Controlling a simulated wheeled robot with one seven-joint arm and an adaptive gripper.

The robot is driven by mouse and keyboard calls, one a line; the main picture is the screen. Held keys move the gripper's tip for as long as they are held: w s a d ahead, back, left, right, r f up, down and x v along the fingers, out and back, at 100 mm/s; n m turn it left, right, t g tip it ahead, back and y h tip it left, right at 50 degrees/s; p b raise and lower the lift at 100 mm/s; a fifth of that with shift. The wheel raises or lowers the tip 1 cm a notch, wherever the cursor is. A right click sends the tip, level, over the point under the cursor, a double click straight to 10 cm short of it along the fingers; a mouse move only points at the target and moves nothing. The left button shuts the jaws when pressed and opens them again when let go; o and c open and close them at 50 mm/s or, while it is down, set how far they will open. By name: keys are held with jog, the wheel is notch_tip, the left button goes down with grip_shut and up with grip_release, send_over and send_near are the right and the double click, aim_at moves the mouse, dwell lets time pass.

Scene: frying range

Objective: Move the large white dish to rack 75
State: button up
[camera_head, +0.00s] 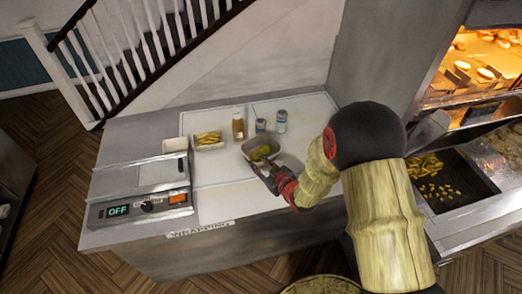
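A pale grey-white dish (246,149) with green and orange food in it is at the middle of the counter, by my gripper (270,179). It looks like the largest dish in view and appears slightly tilted. My gripper is at its near edge; whether the fingers grip the rim or only overlap it is too small to tell. A smaller white tray of fries (209,140) and a small white dish (175,145) sit to its left. I cannot make out any rack marked 75.
A brown sauce bottle (238,124) and two shakers (281,121) (260,126) stand behind the dish. A machine reading OFF (140,206) fills the counter's left side. Bare counter (222,200) lies at the front. A fries bin (450,180) and a lit warmer (480,65) are on the right.

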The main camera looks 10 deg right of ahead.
aim_at(245, 155)
jog(key=x, duration=0.7)
jog(key=shift+s, duration=0.1)
jog(key=shift+s+a+f+b+x, duration=0.1)
jog(key=shift+x, duration=0.75)
jog(key=shift+s+a+f+b+x, duration=0.1)
jog(key=shift+x, duration=0.8)
jog(key=shift+a+f+b+x, duration=0.1)
jog(key=shift+x, duration=0.75)
jog(key=shift+c, duration=0.7)
grip_shut()
jog(key=shift+r, duration=0.1)
